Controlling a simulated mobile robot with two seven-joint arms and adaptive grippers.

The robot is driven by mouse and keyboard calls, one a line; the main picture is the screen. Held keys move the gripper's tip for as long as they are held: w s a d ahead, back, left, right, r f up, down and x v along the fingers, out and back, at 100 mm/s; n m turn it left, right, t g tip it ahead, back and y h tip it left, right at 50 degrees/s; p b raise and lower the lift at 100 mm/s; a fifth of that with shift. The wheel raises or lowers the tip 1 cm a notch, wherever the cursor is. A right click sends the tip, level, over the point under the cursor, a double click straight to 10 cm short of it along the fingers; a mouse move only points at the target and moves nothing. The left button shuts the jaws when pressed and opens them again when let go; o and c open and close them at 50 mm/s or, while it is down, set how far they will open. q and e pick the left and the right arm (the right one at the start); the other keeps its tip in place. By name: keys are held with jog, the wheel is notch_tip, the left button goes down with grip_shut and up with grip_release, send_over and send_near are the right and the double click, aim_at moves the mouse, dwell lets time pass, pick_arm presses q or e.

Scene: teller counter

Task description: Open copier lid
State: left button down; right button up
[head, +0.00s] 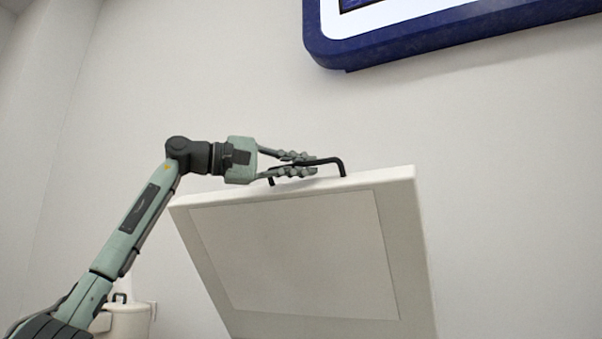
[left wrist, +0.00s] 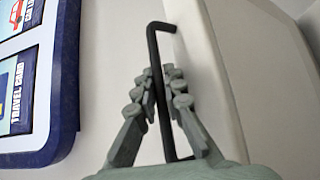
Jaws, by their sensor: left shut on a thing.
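The white copier lid (head: 412,225) stands raised and steeply tilted in the head view, with its underside and a paler inner panel facing me. A black bar handle (head: 340,164) is fixed on its upper edge. My left gripper (head: 305,164) comes in from the left and is shut on the handle. In the left wrist view the fingers of my left gripper (left wrist: 164,80) close around the black handle (left wrist: 155,50), with the lid's white edge (left wrist: 205,70) beside it. The copier body is not visible. My right gripper is not in view.
A blue-framed wall sign (head: 450,38) hangs above and to the right of the lid; its frame also shows in the left wrist view (left wrist: 68,100). A pale container with a dark handle (head: 130,318) stands at the lower left.

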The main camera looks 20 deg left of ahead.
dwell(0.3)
pick_arm(q)
jog(key=c, duration=1.6)
grip_release()
jog(key=v, duration=1.2)
jog(key=shift+a, duration=0.1)
